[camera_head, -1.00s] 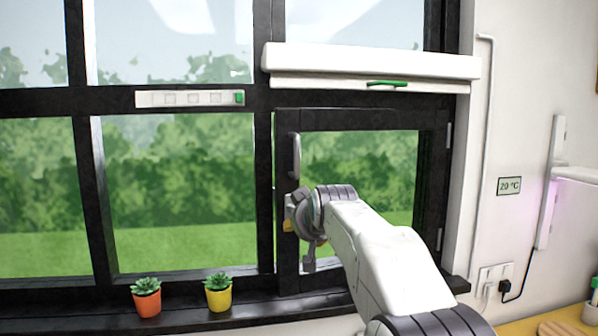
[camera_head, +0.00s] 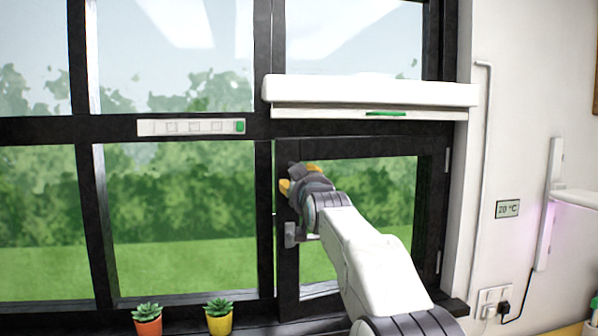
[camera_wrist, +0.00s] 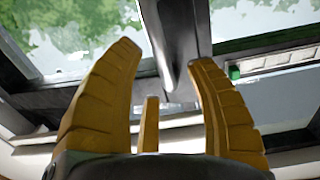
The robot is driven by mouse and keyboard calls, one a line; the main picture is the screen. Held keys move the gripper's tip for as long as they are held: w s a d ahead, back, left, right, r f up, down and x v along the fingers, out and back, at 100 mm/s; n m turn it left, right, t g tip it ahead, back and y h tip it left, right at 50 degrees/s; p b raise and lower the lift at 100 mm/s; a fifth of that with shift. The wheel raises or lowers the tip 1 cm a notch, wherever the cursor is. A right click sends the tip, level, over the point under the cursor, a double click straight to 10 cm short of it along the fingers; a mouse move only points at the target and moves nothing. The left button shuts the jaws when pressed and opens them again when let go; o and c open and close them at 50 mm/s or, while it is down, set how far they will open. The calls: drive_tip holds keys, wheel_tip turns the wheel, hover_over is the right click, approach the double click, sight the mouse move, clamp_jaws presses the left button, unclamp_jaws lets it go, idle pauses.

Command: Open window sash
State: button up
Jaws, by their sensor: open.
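The black-framed window sash (camera_head: 365,148) is at the lower right of the window in the head view and looks closed or nearly so. A grey latch piece (camera_head: 291,236) is on its left stile, just below my gripper (camera_head: 297,178). My gripper is open at the upper part of that stile, and it covers the place of the grey upright handle. In the wrist view my gripper (camera_wrist: 165,65) has its yellow fingers spread on either side of a dark grey bar (camera_wrist: 173,45), probably the handle. I cannot tell whether they touch it.
A white blind housing (camera_head: 370,92) with a green pull is above the sash. A white strip with a green button (camera_head: 240,127) is to its left. Two potted succulents, orange (camera_head: 148,322) and yellow (camera_head: 218,318), stand on the sill.

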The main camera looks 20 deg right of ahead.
drive_tip(key=shift+p+x, duration=0.85)
drive_tip(key=shift+x, duration=0.7)
drive_tip(key=shift+f, duration=0.1)
clamp_jaws()
